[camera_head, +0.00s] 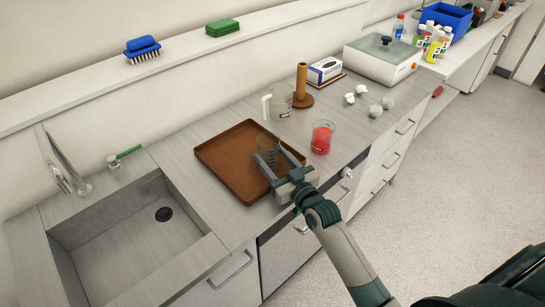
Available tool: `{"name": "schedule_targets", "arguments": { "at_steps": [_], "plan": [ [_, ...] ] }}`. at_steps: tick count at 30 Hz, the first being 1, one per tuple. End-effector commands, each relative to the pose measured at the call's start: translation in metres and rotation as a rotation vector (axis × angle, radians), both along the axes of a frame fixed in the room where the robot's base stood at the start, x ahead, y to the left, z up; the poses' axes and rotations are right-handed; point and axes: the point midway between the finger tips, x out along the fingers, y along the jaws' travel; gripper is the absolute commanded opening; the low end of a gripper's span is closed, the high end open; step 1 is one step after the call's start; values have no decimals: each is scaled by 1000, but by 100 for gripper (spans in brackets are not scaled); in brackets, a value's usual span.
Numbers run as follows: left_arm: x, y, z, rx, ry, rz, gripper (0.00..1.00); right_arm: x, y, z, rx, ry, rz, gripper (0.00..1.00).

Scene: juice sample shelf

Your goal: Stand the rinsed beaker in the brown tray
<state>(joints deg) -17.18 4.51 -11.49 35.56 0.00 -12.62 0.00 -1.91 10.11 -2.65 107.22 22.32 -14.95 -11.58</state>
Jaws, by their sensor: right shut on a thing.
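The brown tray (222,158) lies flat on the counter to the right of the sink. My right gripper (277,164) reaches over the tray's right side and is shut on a clear, empty beaker (267,144). The beaker looks about upright within the tray's outline, near its right rim. I cannot tell whether its base touches the tray floor, as the fingers partly hide it. My left gripper is not in view.
A beaker of red liquid (321,138) stands right of the tray. A clear jug (279,103) and a brown upright holder (302,88) stand behind. Crumpled paper balls (375,110) lie further right. The sink (140,240) is at left. The tray's left part is free.

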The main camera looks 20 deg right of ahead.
Motion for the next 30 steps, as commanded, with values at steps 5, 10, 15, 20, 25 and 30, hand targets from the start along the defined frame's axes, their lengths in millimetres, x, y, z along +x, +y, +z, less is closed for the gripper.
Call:
{"name": "schedule_targets", "arguments": {
  "at_steps": [5, 10, 15, 20, 25, 30],
  "plan": [
    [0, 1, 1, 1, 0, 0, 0, 0, 0, -5, 0, -1, 0, 20],
    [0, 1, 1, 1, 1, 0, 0, 0, 0, -5, 0, -1, 0, 20],
    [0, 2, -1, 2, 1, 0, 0, 0, 0, -8, 0, 0, 0, 56],
    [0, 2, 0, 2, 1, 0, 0, 0, 0, -8, 0, 0, 0, 70],
    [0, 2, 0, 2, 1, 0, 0, 0, 0, -8, 0, 0, 0, 70],
    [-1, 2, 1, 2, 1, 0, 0, -1, 0, -4, 0, 0, 0, 70]
  ]
}}
